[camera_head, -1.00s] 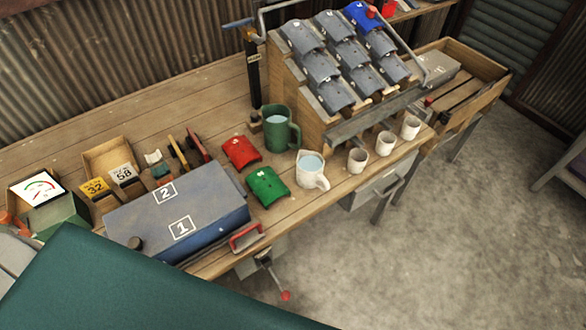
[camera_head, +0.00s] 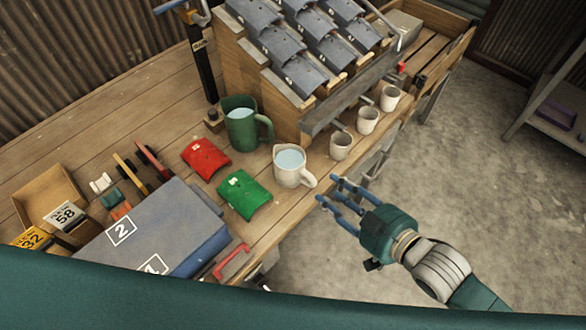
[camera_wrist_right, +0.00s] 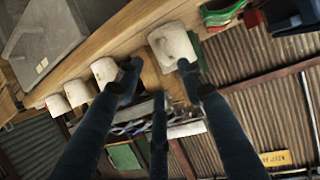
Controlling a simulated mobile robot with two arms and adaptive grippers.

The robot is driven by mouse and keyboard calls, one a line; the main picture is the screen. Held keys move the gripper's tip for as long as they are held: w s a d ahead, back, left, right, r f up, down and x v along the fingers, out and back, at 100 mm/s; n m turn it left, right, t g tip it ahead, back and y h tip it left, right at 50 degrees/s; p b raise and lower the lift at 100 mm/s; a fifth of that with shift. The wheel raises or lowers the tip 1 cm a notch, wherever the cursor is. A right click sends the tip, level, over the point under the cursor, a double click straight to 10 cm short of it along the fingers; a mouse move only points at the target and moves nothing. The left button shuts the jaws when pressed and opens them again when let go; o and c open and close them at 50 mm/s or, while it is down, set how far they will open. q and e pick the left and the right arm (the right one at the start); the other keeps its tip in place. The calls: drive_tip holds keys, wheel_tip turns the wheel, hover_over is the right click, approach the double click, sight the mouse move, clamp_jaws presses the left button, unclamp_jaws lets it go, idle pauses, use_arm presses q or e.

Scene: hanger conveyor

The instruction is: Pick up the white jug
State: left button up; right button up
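The white jug (camera_head: 288,172), filled with pale blue liquid, stands upright at the front edge of the workbench in the head view, its handle toward the lower right. My right gripper (camera_head: 331,188) is just right of the jug's handle, open and empty, beyond the bench edge. In the right wrist view the jug (camera_wrist_right: 170,47) shows just past the spread fingers (camera_wrist_right: 158,75), with a visible gap. My left gripper is not in view.
A green jug (camera_head: 241,130) stands behind the white jug. Red (camera_head: 205,158) and green (camera_head: 243,195) covers lie to its left. Several white cups, one nearest (camera_head: 341,146), line the bench edge to the right. A wooden rack (camera_head: 285,105) stands behind.

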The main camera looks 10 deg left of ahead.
sight(315, 179)
drive_tip(key=x, duration=0.7)
drive_tip(key=shift+a+f+p, duration=0.15)
drive_tip(key=shift+f+p, duration=0.1)
drive_tip(key=shift+p, duration=0.1)
drive_tip(key=shift+w+a+f, duration=0.2)
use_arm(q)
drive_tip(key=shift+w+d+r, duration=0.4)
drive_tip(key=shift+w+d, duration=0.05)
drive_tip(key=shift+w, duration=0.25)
use_arm(e)
drive_tip(key=shift+c, duration=0.5)
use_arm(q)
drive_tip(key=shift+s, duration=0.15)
use_arm(e)
clamp_jaws()
drive_tip(key=shift+r, duration=0.15)
